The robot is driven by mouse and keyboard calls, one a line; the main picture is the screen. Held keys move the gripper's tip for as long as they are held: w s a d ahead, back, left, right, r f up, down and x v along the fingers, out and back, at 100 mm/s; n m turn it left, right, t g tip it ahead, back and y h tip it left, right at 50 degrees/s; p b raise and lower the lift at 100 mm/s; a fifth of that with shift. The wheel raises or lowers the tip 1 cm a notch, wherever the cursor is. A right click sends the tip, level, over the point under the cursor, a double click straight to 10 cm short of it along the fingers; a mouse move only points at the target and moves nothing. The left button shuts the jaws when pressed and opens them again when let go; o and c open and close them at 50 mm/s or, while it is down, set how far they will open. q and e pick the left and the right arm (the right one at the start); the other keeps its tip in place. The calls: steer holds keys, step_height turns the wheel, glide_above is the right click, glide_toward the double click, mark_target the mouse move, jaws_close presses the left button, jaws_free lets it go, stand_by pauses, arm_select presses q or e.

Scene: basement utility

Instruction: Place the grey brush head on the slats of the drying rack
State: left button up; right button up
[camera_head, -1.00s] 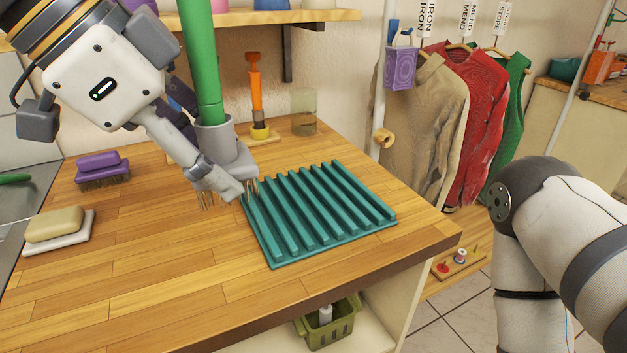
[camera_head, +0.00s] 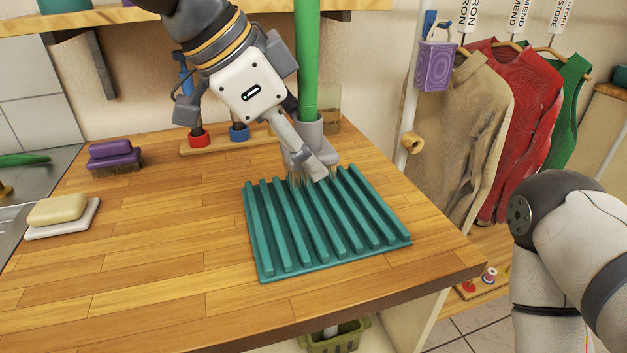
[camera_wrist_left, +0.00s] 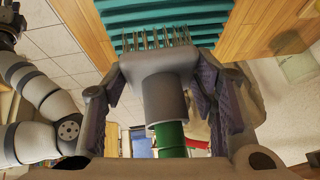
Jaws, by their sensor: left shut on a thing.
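The grey brush head (camera_head: 309,132) has a grey socket, a green handle (camera_head: 306,60) rising from it and bristles pointing down. My left gripper (camera_head: 306,168) is shut on it, and the bristles are over the back part of the teal slatted drying rack (camera_head: 262,275). Whether the bristles touch the slats I cannot tell. In the left wrist view the brush head (camera_wrist_left: 164,85) sits between the two fingers (camera_wrist_left: 160,95), with the rack (camera_wrist_left: 170,16) beyond the bristles. My right arm shows at the right edge of the head view, but its gripper is out of view.
A purple brush (camera_head: 113,156) and a soap bar on a white dish (camera_head: 62,214) are at the left of the wooden worktop (camera_head: 180,250). A stand with coloured holders (camera_head: 215,143) and a clear glass (camera_head: 328,105) are at the back. The front worktop is clear.

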mark_target(280, 143)
arm_select(q)
steer(key=w+f, duration=0.1)
steer(key=f, duration=0.1)
steer(key=w+d+f, duration=0.1)
steer(key=w+f, duration=0.1)
steer(key=shift+f, duration=0.2)
steer(key=f, duration=0.3)
steer(key=shift+w+d+f+b, duration=0.2)
steer(key=shift+w+f+b, duration=0.15)
steer(key=shift+w+f, duration=0.05)
arm_select(e)
steer(key=shift+s+f+g, duration=0.3)
steer(key=shift+s+f, duration=0.4)
arm_select(q)
steer(key=o, duration=1.2)
steer(key=shift+f, duration=0.1)
steer(key=shift+c, duration=0.2)
steer(key=p+v, duration=0.1)
steer(key=v, duration=1.1)
steer(key=shift+r, duration=0.25)
arm_select(e)
steer(key=shift+w+r+t, duration=0.4)
steer(key=shift+w+r, duration=0.4)
steer(key=shift+w, duration=0.05)
